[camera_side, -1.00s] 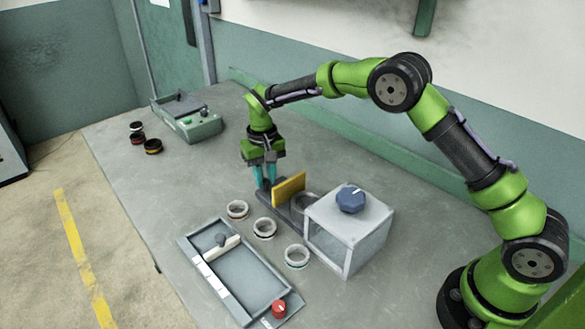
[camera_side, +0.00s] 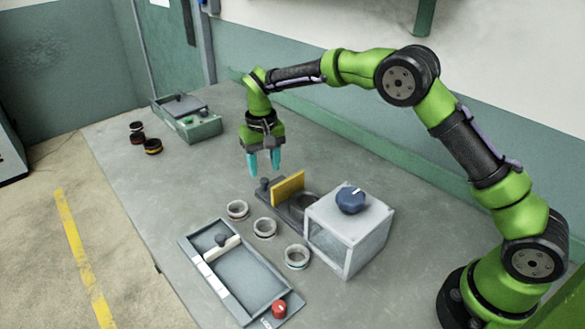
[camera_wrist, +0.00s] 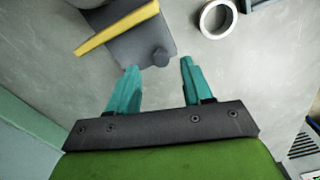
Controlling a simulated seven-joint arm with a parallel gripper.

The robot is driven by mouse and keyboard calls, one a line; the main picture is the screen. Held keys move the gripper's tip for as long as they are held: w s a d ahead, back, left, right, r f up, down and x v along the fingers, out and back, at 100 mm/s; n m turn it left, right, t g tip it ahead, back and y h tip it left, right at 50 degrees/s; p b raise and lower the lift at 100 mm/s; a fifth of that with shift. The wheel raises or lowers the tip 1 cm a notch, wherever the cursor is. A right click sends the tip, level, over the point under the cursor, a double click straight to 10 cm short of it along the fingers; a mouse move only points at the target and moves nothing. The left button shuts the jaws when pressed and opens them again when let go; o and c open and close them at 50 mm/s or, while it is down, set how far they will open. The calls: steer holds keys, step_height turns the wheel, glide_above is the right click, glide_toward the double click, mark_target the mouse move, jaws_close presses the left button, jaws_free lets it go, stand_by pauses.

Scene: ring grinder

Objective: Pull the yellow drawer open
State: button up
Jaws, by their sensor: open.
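The drawer has an upright yellow panel (camera_side: 288,188) on a dark grey base plate with a small dark knob (camera_side: 264,185) at its outer end. It extends out of a white box (camera_side: 348,228), with a round recess visible behind the panel. My gripper (camera_side: 264,172) is open and empty, its teal fingers above and just behind the knob, apart from it. In the wrist view the yellow panel (camera_wrist: 118,28) lies at the upper left. The knob (camera_wrist: 161,57) is ahead of and between my fingertips (camera_wrist: 159,66), touching neither finger as far as I can see.
A blue dial (camera_side: 351,199) tops the white box. Several rings, one of them here (camera_side: 237,210), stand near the drawer's left side. A grey tray (camera_side: 244,278) with a red knob (camera_side: 279,308) is in front. A green box (camera_side: 188,122) and dark rings (camera_side: 153,146) are at the back left.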

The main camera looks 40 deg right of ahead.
step_height(320, 180, up, 13)
stand_by(0.3)
steer(key=shift+w+d+r, duration=0.1)
steer(key=s+d+r+t+y, duration=0.1)
steer(key=s+d+t, duration=0.1)
steer(key=s, duration=1.3)
steer(key=s+d+r+m+t+y, duration=0.1)
steer(key=s+t, duration=0.4)
steer(key=s, duration=1)
steer(key=d+r, duration=0.1)
steer(key=d, duration=0.1)
steer(key=shift+d, duration=0.35)
